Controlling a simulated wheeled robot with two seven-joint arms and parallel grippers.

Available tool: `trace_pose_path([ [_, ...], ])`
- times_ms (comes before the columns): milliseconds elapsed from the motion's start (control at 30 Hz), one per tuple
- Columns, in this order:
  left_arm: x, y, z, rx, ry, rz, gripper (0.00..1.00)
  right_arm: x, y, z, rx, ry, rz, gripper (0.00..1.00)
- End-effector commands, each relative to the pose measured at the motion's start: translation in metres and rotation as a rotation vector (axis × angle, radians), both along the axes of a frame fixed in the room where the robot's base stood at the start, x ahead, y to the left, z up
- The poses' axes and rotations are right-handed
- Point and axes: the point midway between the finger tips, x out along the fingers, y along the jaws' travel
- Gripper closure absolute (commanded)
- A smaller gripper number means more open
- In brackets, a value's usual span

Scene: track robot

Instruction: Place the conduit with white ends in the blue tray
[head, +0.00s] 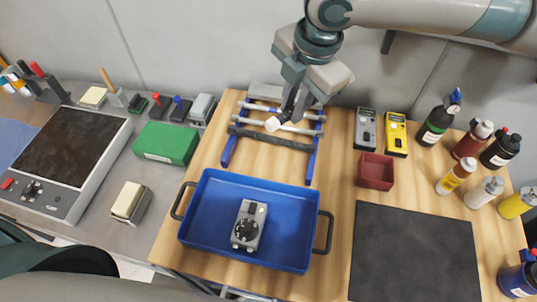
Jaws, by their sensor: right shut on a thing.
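My right gripper (292,112) comes down from the top over the blue rack and is shut on a conduit. One white end (272,124) of this conduit shows just left of the fingertips; the rest is mostly hidden by the gripper. The blue tray (203,217) with dark side handles lies in front of the rack, nearer to me. A grey meter with a black dial (247,228) lies in the tray. My left gripper is not in view.
The blue rack (316,150) bears light bars and a dark bar (270,140). To the right are a grey meter (365,128), a yellow meter (396,134), a red bin (375,169), a black mat (412,252) and several bottles. A green box (166,143) stands left.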

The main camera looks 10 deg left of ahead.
Motion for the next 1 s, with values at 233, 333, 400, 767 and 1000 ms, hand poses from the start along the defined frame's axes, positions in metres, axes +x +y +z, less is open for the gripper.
trace_pose_path([
  [233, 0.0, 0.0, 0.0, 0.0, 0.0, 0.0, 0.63, 0.007, -0.025, -0.005, -0.001, -0.002, -0.218, 1.0],
  [333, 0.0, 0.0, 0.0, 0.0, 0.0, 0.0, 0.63, 0.012, -0.042, -0.008, -0.001, -0.003, -0.375, 1.0],
  [400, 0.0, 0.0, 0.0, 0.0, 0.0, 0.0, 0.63, 0.015, -0.056, -0.011, -0.002, -0.002, -0.499, 1.0],
  [767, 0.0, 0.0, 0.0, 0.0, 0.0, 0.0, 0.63, 0.025, -0.135, -0.024, -0.002, -0.003, -1.231, 1.0],
  [1000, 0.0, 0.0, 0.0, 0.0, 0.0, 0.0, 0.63, 0.024, -0.19, -0.031, -0.001, -0.003, -1.758, 1.0],
])
